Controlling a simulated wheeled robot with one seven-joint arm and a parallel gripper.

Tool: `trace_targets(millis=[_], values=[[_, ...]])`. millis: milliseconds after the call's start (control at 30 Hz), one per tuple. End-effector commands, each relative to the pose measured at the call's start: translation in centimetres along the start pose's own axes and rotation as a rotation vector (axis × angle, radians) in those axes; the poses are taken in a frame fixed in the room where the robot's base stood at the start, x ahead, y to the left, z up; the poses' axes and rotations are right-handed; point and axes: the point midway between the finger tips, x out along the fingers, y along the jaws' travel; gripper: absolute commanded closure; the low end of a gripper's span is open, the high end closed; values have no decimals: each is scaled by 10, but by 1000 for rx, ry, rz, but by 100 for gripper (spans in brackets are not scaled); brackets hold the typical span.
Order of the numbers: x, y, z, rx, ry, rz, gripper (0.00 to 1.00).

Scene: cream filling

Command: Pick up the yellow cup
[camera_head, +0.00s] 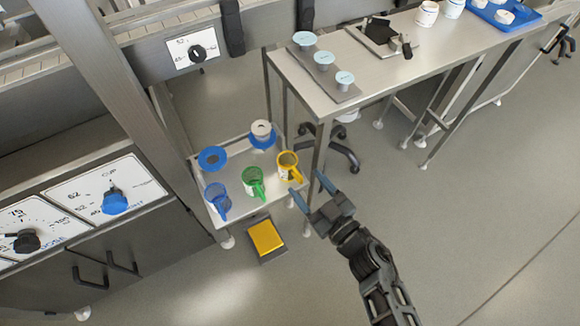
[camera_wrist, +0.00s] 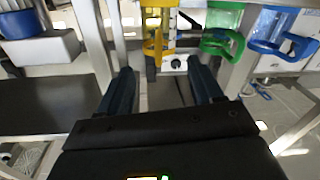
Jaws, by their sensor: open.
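The yellow cup (camera_head: 288,166) stands upright on the small low table (camera_head: 236,224), near its right edge, with its handle toward my gripper. My gripper (camera_head: 309,186) is open and empty, just to the right of the table and apart from the cup. In the wrist view the yellow cup (camera_wrist: 158,30) is straight ahead, beyond the gap between my two fingers (camera_wrist: 160,82). Its top is cut off by the picture edge there.
A green cup (camera_head: 253,180) and a blue cup (camera_head: 217,198) stand left of the yellow one. Blue rings (camera_head: 212,158) and a white container (camera_head: 262,130) sit behind. A table leg (camera_head: 319,165) rises close to my gripper. A yellow pedal (camera_head: 265,237) lies on the floor.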

Motion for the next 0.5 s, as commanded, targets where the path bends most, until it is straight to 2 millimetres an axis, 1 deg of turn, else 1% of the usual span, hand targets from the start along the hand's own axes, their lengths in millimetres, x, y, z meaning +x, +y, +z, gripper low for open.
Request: trace_targets(millis=[33, 267, 400, 500], values=[[7, 0, 0, 0, 1, 0, 34], [30, 0, 1, 1, 2, 1, 34], [52, 0, 2, 0, 3, 0, 34], [62, 0, 2, -1, 1, 0, 34]])
